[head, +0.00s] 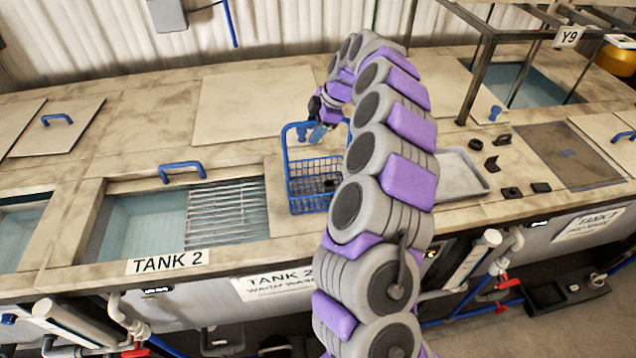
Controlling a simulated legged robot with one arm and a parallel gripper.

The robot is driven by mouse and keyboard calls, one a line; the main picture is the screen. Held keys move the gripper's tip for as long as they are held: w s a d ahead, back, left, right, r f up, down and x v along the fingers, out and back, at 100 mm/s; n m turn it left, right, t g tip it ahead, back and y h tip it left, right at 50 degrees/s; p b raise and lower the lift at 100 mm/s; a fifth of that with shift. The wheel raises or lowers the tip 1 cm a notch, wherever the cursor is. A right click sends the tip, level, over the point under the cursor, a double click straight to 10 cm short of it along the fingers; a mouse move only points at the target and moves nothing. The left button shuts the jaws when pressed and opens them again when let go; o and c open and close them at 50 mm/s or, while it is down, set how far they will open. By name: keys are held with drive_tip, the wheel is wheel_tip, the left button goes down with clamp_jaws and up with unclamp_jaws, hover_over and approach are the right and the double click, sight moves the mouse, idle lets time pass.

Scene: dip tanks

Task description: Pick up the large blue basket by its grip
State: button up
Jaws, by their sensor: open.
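The large blue basket (313,183) stands on the worktop just right of the open tank marked TANK 2. Its wire sides and tall blue handle show, and a small dark object (330,185) lies inside it. My arm hides the basket's right side and part of the handle. My gripper (318,132) is at the top of the handle, under the bent end of my arm. It is open; whether its fingers touch the grip cannot be told at this size.
The open TANK 2 (135,232) holds water, with a metal rack (228,215) at its right. A grey tray (460,176) and several small black parts (492,164) lie right of my arm. A dark metal frame (478,80) stands over the far-right tank.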

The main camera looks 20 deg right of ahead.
drive_tip(key=shift+a, duration=0.25)
drive_tip(key=shift+c, duration=0.3)
drive_tip(key=shift+d, duration=0.6)
drive_tip(key=c, duration=0.5)
drive_tip(key=shift+d, duration=0.15)
clamp_jaws()
drive_tip(key=shift+a, duration=0.5)
drive_tip(key=shift+d, duration=0.3)
drive_tip(key=shift+a, duration=0.1)
